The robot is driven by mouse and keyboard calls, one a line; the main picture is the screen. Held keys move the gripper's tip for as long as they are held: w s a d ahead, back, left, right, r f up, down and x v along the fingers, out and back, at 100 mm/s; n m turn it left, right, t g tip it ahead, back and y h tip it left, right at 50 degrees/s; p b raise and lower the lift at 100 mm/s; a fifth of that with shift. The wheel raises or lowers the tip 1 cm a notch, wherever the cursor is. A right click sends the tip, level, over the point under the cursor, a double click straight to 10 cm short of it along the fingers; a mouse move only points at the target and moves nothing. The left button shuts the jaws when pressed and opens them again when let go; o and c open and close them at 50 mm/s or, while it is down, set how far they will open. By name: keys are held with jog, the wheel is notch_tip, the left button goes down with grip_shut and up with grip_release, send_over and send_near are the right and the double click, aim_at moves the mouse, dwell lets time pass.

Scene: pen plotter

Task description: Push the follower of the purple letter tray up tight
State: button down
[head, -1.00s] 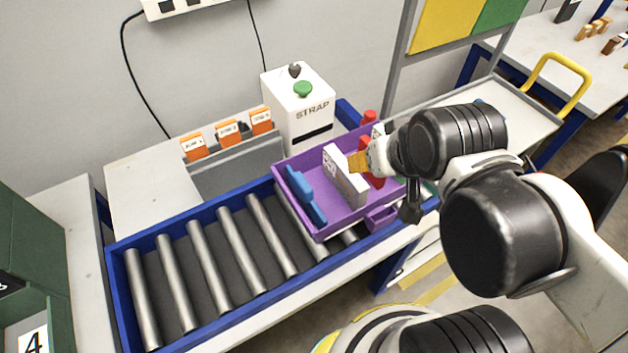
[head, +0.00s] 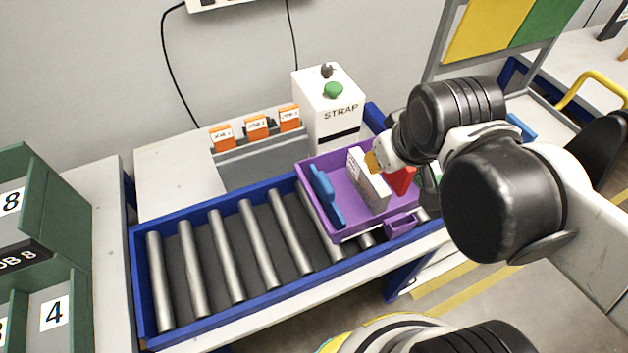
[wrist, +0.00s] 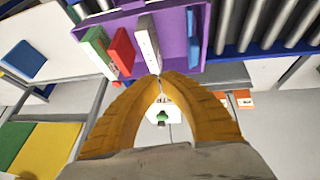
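The purple tray (head: 308,212) sits on the roller conveyor. A blue upright plate (head: 326,196), seemingly the follower, stands near its left end and also shows in the wrist view (wrist: 191,24). A white printed block (head: 368,178) stands to its right, with bare tray floor between them. In the wrist view a red piece (wrist: 122,52) and a green piece (wrist: 94,42) stand beyond the white block (wrist: 148,40). My gripper (wrist: 159,76) has its orange fingertips together, close to the white block's end; contact is unclear. My arm hides the tray's right end in the head view.
A white STRAP machine (head: 328,105) stands behind the tray. Orange labelled cards (head: 256,127) stand in a grey rack to its left. Bare rollers (head: 225,255) within the blue conveyor frame (head: 142,285) lie left of the tray. Green numbered shelving (head: 60,230) is at far left.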

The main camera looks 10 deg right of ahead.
jog(key=w+a+f+n+g+h+p, duration=0.1)
jog(key=w+a+n+g, duration=0.1)
jog(key=a+n, duration=0.35)
jog(key=w+a+f+n+g+h+p, duration=0.1)
jog(key=w+a+n, duration=0.2)
jog(key=a+n, duration=0.25)
jog(key=n+g+h, duration=0.1)
jog(key=n+h, duration=0.1)
jog(key=n, duration=0.5)
send_near(310, 193)
jog(key=b+x, duration=0.3)
jog(key=x, duration=0.3)
jog(key=shift+d, duration=0.15)
jog(key=shift+w+d+r+b, duration=0.1)
jog(key=shift+w+d+b, duration=0.1)
jog(key=shift+d+b, duration=0.15)
jog(key=shift+d, duration=0.15)
jog(key=w+d, duration=0.3)
jog(key=d, duration=0.6)
jog(key=w+d, duration=0.3)
jog(key=d, duration=0.6)
jog(key=shift+d, duration=0.35)
jog(key=shift+w, duration=0.1)
